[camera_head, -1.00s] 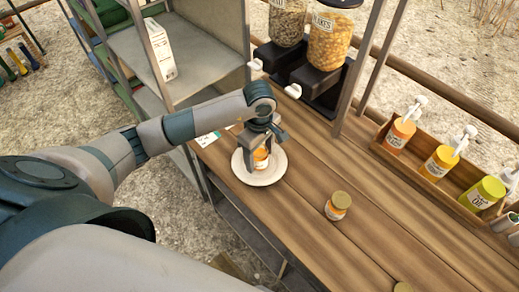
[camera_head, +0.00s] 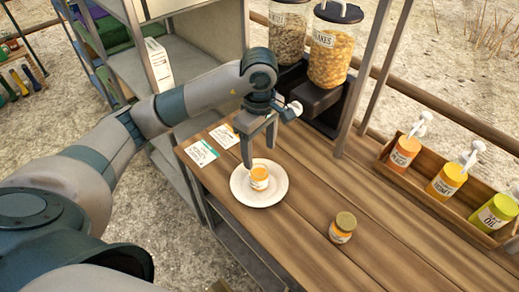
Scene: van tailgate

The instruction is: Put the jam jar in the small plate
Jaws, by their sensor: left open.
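A small jar with an orange label (camera_head: 259,178) stands upright on the small white plate (camera_head: 244,193), near the plate's middle. My left gripper (camera_head: 260,153) is above the jar and a little behind it, with its two fingers apart and pointing down. It is open, empty and clear of the jar. A second jar with an olive-gold lid (camera_head: 342,228) stands on the wooden counter to the right of the plate. My right gripper is not in view.
A wooden crate (camera_head: 437,198) with several sauce bottles stands at the right. Cereal dispensers (camera_head: 327,55) stand at the back. Two printed cards (camera_head: 202,150) lie left of the plate. A grey shelf unit (camera_head: 198,77) rises behind my left arm.

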